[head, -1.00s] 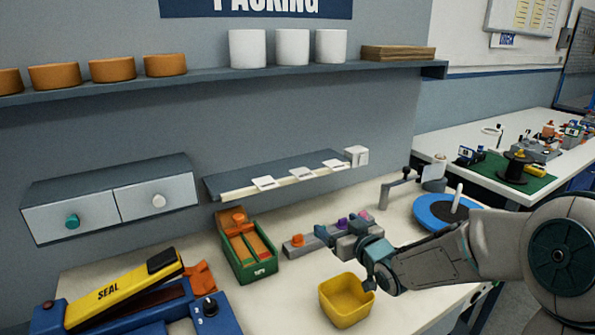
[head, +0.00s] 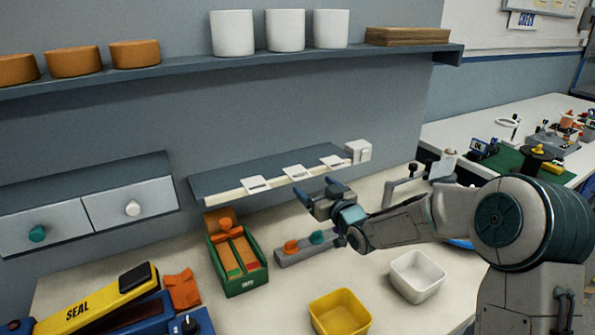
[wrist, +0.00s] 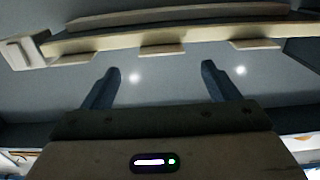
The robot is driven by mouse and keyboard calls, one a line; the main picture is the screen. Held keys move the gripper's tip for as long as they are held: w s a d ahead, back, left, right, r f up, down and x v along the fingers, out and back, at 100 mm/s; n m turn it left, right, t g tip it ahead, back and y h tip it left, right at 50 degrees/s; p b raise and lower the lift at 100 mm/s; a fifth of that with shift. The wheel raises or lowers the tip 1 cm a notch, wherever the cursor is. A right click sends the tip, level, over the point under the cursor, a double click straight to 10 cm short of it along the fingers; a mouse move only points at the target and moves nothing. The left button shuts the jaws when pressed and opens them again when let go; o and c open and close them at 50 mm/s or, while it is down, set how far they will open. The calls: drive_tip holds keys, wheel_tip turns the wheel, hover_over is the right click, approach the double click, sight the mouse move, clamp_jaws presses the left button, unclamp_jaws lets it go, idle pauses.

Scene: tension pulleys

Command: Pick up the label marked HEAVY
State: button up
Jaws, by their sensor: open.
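Three small white labels sit in a row on the front edge of the narrow grey wall shelf (head: 225,183): a left label (head: 256,184), a middle label (head: 297,172) and a right label (head: 333,161). Each bears dark print; the middle one may read HEAVY, but it is too small to be sure. My gripper (head: 318,190) is open and empty, just below and in front of the shelf, near the middle and right labels. In the wrist view, the middle label (wrist: 163,50) lies beyond the gap between my fingers (wrist: 160,72), not touching them.
A white block (head: 358,151) sits at the shelf's right end. Below are a green box (head: 240,282), a grey rack with coloured knobs (head: 292,257), a yellow bin (head: 339,315) and a white bin (head: 416,276). A higher shelf (head: 180,73) holds rolls and cups.

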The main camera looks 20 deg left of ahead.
sight(297, 172)
drive_tip(key=shift+f+p+x, duration=0.15)
drive_tip(key=shift+p+x, duration=0.35)
drive_tip(key=shift+x, duration=0.85)
drive_tip(key=shift+f+p+x, duration=0.1)
drive_tip(key=shift+p+x, duration=0.35)
drive_tip(key=shift+x, duration=0.9)
drive_tip(key=shift+s+a, duration=0.1)
drive_tip(key=c, duration=1.1)
